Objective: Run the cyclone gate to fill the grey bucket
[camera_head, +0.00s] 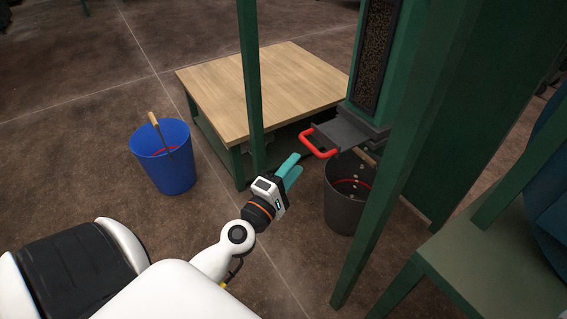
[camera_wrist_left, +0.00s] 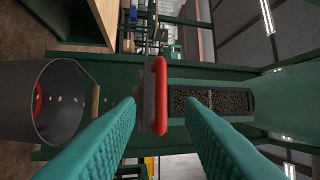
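The cyclone gate is a dark slide plate (camera_head: 350,130) with a red handle (camera_head: 318,143), under a green housing whose window (camera_head: 377,50) shows brown grains. The grey bucket (camera_head: 342,210) stands on the floor below it. Several pale bits show at the bucket; I cannot tell if they are falling or lying inside. My left gripper (camera_head: 291,171) is open, with teal fingers pointing at the handle from a short distance. In the left wrist view the red handle (camera_wrist_left: 160,95) lies ahead between the spread fingertips, and the grey bucket (camera_wrist_left: 48,110) is at left. My right gripper is out of view.
A wooden-topped table (camera_head: 265,85) stands behind the gripper. Green posts (camera_head: 250,80) flank the gate, one close in front at right. The floor between the blue bucket and my arm is clear.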

